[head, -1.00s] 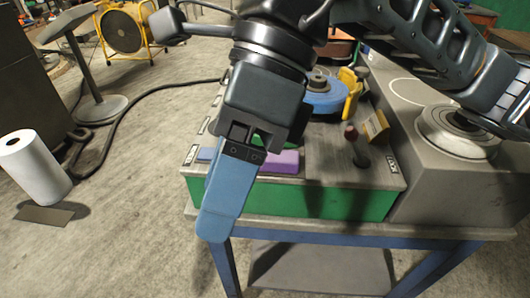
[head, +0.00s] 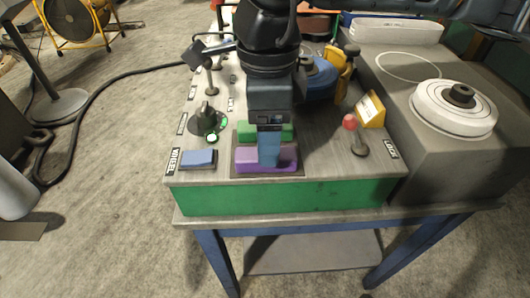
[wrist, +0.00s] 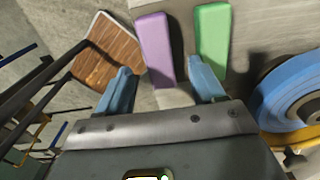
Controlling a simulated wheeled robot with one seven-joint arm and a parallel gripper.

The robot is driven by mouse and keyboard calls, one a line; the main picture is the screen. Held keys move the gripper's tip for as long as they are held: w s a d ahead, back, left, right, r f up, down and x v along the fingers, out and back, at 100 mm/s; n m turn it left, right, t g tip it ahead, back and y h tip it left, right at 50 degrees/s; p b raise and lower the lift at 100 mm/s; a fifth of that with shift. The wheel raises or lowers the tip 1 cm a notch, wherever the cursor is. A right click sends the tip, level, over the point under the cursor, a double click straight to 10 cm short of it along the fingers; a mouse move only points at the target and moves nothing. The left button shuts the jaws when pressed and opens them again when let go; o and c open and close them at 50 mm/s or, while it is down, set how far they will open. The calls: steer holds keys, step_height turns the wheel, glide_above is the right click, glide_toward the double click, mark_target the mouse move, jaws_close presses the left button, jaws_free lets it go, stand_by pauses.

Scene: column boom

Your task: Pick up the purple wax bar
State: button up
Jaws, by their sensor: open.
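The purple wax bar (head: 246,160) lies in a shallow dark tray (head: 238,174) near the front edge of the bench panel. A green bar (head: 246,131) lies parallel behind it. My gripper (head: 269,163) points down over the purple bar and hides its middle in the head view. In the wrist view the purple bar (wrist: 154,45) reaches between the two spread blue fingers of my gripper (wrist: 160,68), its near end nearer the right finger. The green bar (wrist: 212,38) lies beyond the right finger. The jaws are open and empty. I cannot tell the exact height above the bar.
A blue block (head: 198,158) sits left of the tray, with a dark dial (head: 207,121) behind it. A red-knobbed lever (head: 352,135) and a yellow sign (head: 371,108) stand to the right. A blue wheel (head: 318,82) is behind. A white wheel (head: 455,106) sits far right.

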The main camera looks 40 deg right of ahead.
steer(key=shift+a+f, duration=0.1)
steer(key=shift+f, duration=1.55)
steer(key=c, duration=1.1)
